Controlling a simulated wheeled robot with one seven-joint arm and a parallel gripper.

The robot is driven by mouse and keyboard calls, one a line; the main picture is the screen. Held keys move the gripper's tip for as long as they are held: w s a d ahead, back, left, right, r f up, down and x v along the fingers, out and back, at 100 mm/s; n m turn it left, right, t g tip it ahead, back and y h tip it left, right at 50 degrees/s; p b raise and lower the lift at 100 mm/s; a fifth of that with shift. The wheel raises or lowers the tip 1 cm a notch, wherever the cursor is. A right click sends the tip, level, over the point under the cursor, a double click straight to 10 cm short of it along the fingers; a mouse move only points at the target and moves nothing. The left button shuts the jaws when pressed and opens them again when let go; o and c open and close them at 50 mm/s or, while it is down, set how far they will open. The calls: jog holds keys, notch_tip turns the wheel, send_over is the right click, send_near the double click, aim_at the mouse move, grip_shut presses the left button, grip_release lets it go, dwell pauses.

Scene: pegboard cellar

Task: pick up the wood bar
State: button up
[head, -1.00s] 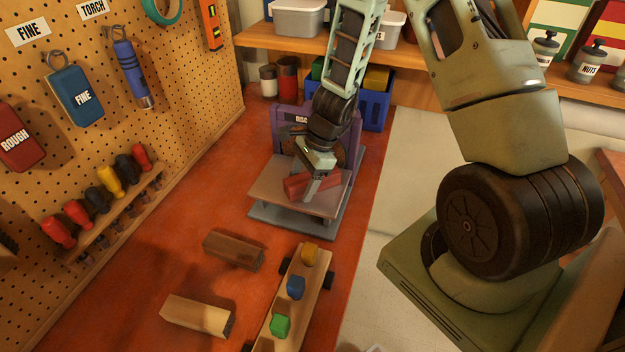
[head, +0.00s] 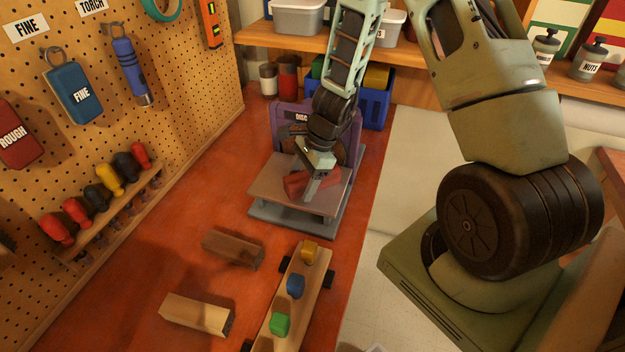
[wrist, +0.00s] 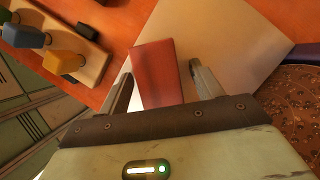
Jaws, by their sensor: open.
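A red bar (head: 295,184) lies on the flat grey-brown table of the disc sander (head: 262,190). My gripper (head: 314,186) is over that table, pointing down at the red bar. In the wrist view, the red bar (wrist: 157,72) lies between the two open fingers of my gripper (wrist: 162,74), with a gap on the right side; on the left, finger and bar look very close. Whether they touch cannot be told. A dark brown wood bar (head: 233,249) and a pale wood bar (head: 197,314) lie on the red bench, nearer and to the left.
A wooden toy with yellow, blue and green pegs (head: 296,287) stands near the bench's right edge. A blue bin (head: 378,100) stands behind the sander. A pegboard with tools (head: 180,60) borders the left. Bench between pegboard and sander is clear.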

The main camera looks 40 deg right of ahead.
jog(key=c, duration=1.3)
jog(key=shift+o, duration=0.2)
jog(key=shift+r, duration=0.2)
